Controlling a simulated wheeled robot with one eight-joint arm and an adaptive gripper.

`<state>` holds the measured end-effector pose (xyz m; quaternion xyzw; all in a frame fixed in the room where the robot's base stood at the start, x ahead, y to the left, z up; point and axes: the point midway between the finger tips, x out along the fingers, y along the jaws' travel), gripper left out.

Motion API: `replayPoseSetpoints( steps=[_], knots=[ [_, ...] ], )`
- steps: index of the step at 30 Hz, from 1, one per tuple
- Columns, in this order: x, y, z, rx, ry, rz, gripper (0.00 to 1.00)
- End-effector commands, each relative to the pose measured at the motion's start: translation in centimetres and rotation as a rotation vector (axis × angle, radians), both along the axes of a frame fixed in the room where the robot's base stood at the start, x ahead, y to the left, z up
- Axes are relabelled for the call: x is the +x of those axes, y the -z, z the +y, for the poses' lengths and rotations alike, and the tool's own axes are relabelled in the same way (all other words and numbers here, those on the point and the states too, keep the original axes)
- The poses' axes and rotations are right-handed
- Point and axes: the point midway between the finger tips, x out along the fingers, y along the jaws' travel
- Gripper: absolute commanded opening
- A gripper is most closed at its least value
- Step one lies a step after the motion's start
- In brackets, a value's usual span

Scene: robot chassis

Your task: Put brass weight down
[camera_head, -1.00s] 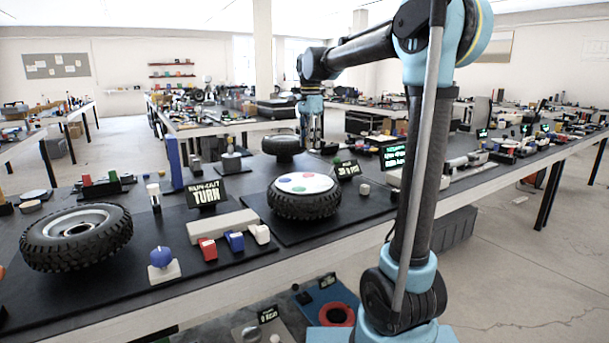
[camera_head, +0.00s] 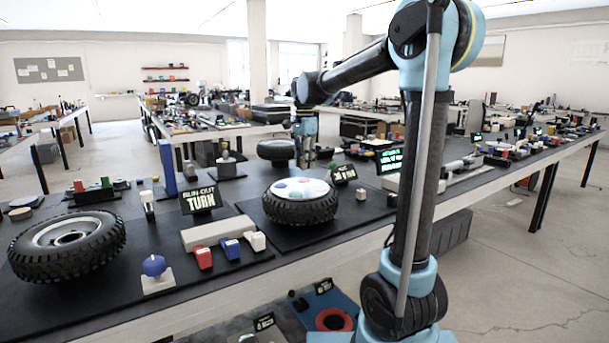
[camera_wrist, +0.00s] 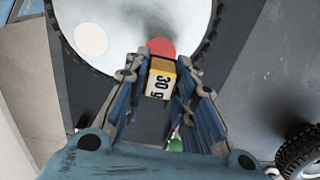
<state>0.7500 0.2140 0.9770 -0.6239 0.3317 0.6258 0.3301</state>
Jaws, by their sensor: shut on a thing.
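My gripper (camera_wrist: 160,85) is shut on the brass weight (camera_wrist: 162,66) in the wrist view. It is a small brass-coloured block with a white face marked "30 g". The weight shows over the white disc (camera_wrist: 130,20) of a tyred wheel, beside a red spot (camera_wrist: 160,47) and a pale round spot (camera_wrist: 91,39). In the head view, my gripper (camera_head: 305,166) points down at the far side of the wheel's disc (camera_head: 300,188). The weight is too small to make out there. I cannot tell whether it touches the disc.
The disc's wheel has a black tyre (camera_head: 300,210). A second wheel (camera_head: 66,240) lies at the left, another (camera_head: 277,150) behind. A "TURN" sign (camera_head: 200,198), a grey bar (camera_head: 218,231) and coloured blocks (camera_head: 230,248) lie left of the disc. A small sign (camera_head: 343,174) stands close right.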

Motion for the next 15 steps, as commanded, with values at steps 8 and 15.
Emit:
replayPoseSetpoints(
  steps=[8, 15],
  knots=[
    [0.0, 2.5, 0.0, 0.0, 0.0, 0.0, 0.08],
    [0.0, 4.4, 0.0, 0.0, 0.001, 0.0, 0.08]
  ],
)
